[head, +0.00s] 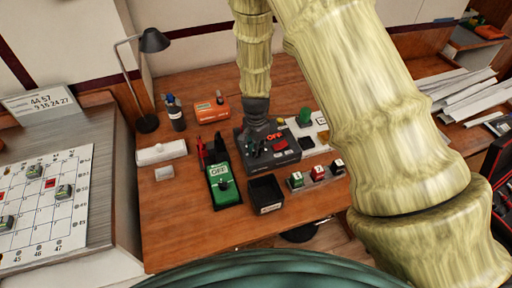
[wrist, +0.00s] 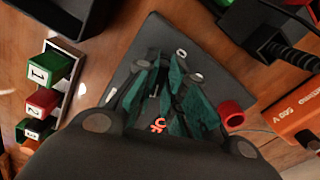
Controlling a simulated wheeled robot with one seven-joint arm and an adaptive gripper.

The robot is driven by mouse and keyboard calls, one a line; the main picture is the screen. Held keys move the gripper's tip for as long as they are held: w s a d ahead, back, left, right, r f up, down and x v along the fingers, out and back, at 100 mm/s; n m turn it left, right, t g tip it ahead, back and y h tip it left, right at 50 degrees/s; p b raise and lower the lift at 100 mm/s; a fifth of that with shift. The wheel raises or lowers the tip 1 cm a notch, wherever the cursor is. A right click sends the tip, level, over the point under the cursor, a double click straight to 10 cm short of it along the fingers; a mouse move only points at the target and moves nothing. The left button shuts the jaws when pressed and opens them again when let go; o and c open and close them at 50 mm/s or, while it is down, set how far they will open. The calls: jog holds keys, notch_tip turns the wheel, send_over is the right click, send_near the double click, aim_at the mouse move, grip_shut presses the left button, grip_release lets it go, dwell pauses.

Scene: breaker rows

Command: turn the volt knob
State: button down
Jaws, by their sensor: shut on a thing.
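The dark box (head: 284,158) with a red lit display (head: 280,145) stands in the middle of the wooden table. It also fills the middle of the wrist view (wrist: 140,50), with part of the red display (wrist: 158,123) showing between the fingers. My gripper (head: 253,147) is down at the left part of this box's top. In the wrist view my gripper's (wrist: 165,85) green-padded fingers are drawn together on a small thing at the box, seemingly the volt knob. The knob itself is hidden by the fingers, so its angle cannot be told.
A red round button (wrist: 231,113) sits beside the fingers. Nearby are a green box marked OFF (head: 222,190), a black open bin (head: 265,194), numbered breakers (head: 318,173), an orange meter (head: 212,110) and a desk lamp (head: 153,40). The table's front left is clear.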

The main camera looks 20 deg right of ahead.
jog(key=shift+m, duration=0.5)
jog(key=c, duration=1.5)
grip_release()
notch_tip(320, 180, up, 12)
jog(key=shift+r, duration=0.1)
